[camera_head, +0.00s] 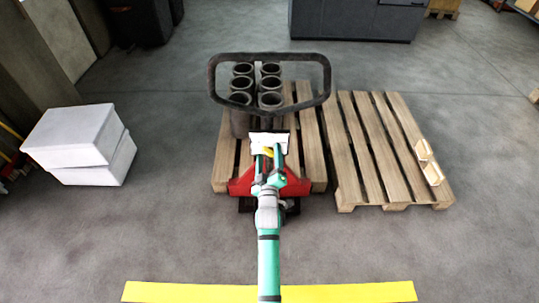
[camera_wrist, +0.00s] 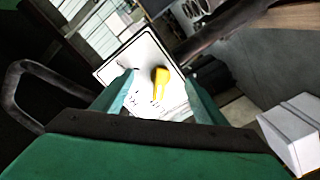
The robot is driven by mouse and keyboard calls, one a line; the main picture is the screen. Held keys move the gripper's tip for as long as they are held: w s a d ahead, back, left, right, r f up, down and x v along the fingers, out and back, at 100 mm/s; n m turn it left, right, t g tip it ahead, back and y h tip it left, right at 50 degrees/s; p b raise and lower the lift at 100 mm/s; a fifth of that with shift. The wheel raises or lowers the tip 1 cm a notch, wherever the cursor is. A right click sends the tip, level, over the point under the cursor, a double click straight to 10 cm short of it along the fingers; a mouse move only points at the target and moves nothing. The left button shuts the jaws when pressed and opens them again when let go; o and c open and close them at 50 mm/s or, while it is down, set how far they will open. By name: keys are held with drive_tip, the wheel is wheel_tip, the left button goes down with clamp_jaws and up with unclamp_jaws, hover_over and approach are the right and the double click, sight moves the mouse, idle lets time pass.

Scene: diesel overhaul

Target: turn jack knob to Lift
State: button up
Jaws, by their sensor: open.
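The jack knob is a yellow lever knob (camera_wrist: 160,78) on a white label plate (camera_wrist: 150,52) in the wrist view. Lettering shows on the lower part of the plate, too blurred to read surely. My gripper (camera_wrist: 158,92) is open, its two green fingers on either side of the yellow knob; I cannot tell if either touches it. In the head view my gripper (camera_head: 267,152) is at the white plate (camera_head: 268,138), with a bit of yellow (camera_head: 268,152) between the fingers. The red pallet jack (camera_head: 240,184) stands below, its dark loop handle (camera_head: 268,57) above.
A wooden pallet (camera_head: 222,172) under the jack bears an engine block with several cylinders (camera_head: 242,84). White boxes (camera_head: 78,140) stand at the left. A yellow floor line (camera_head: 340,292) crosses in front.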

drive_tip(key=s, duration=0.7)
idle(0.3)
idle(0.3)
drive_tip(key=s+a+f+m+g, duration=0.1)
drive_tip(key=s+f+m, duration=0.2)
drive_tip(key=s, duration=1)
drive_tip(key=s+f+m, duration=0.2)
drive_tip(key=s+f, duration=0.1)
drive_tip(key=s, duration=1)
drive_tip(key=s+r+m, duration=0.1)
drive_tip(key=s+r, duration=0.2)
drive_tip(key=s, duration=0.3)
drive_tip(key=s+d+r+m+g, duration=0.1)
drive_tip(key=s+r, duration=0.2)
drive_tip(key=s, duration=0.4)
drive_tip(key=s+r+m, duration=0.2)
drive_tip(key=s+r, duration=0.1)
drive_tip(key=s, duration=0.4)
drive_tip(key=shift+d+g, duration=0.15)
drive_tip(key=shift+g, duration=0.15)
